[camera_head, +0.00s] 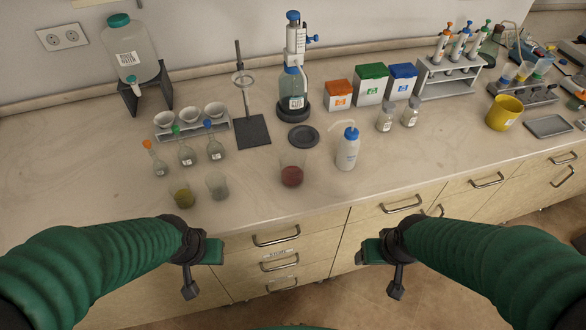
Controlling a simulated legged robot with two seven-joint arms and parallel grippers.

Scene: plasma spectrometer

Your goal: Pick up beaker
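A glass beaker (292,171) with dark red liquid stands upright near the middle of the counter. Two smaller glass vessels that look like beakers stand to its left near the front edge: one with olive-yellow contents (182,195) and one greyish and clear (217,186). My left gripper (201,272) is in front of the counter edge, below the two small vessels and apart from them. My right gripper (386,275) is in front of the drawers, right of and below the red-liquid beaker. Neither touches anything visible; their finger openings are unclear.
Stoppered flasks (187,153) stand behind the small vessels. A white wash bottle (347,150) stands right of the red-liquid beaker, with a dark round plate (303,136) behind. A ring stand (252,130) stands farther back. The counter's (90,205) left front is clear.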

